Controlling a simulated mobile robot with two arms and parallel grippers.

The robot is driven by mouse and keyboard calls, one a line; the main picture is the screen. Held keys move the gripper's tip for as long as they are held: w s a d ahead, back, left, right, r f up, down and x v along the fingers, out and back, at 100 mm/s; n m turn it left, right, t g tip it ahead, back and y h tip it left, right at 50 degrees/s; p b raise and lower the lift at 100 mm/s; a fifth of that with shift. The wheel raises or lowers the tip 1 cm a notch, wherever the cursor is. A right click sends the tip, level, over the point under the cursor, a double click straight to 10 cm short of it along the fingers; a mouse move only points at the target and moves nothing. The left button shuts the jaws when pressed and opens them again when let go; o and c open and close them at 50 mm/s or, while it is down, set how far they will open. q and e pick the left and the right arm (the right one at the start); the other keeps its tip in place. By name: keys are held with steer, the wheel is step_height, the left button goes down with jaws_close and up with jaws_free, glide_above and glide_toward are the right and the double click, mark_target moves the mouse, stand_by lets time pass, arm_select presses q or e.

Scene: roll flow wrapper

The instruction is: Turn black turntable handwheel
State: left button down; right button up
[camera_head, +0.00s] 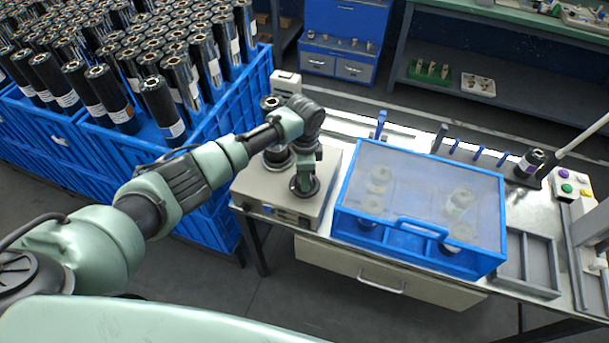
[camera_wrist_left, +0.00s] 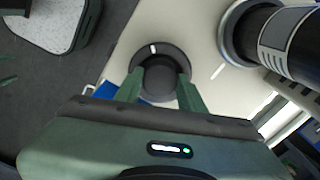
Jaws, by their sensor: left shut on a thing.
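The black turntable handwheel (camera_head: 311,192) is a round dark disc on top of the beige machine box (camera_head: 262,193), near its front right corner. In the left wrist view the handwheel (camera_wrist_left: 160,54) has a raised dark hub and a small white mark at its upper edge. My left gripper (camera_head: 305,184) points down onto it and hides part of it. In the left wrist view the left gripper's fingers (camera_wrist_left: 161,90) are shut on the hub from both sides. A black roll (camera_head: 278,152) stands upright on the turntable behind my left wrist. My right gripper does not show.
A blue-framed box with a clear lid (camera_head: 430,172) stands right beside the machine, holding several rolls. Blue crates (camera_head: 215,125) full of upright black rolls stand at the back left. A button panel (camera_head: 572,186) is at the far right. The floor in front is clear.

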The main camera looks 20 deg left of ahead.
arm_select(q)
steer(key=shift+r+m, duration=0.1)
steer(key=shift+m, duration=0.4)
steer(key=shift+w, duration=0.1)
steer(key=c, duration=0.9)
jaws_free()
steer(key=shift+d, duration=0.1)
steer(key=shift+o, duration=0.2)
step_height(320, 180, up, 8)
steer(key=shift+f+b, duration=0.1)
steer(key=shift+b, duration=0.6)
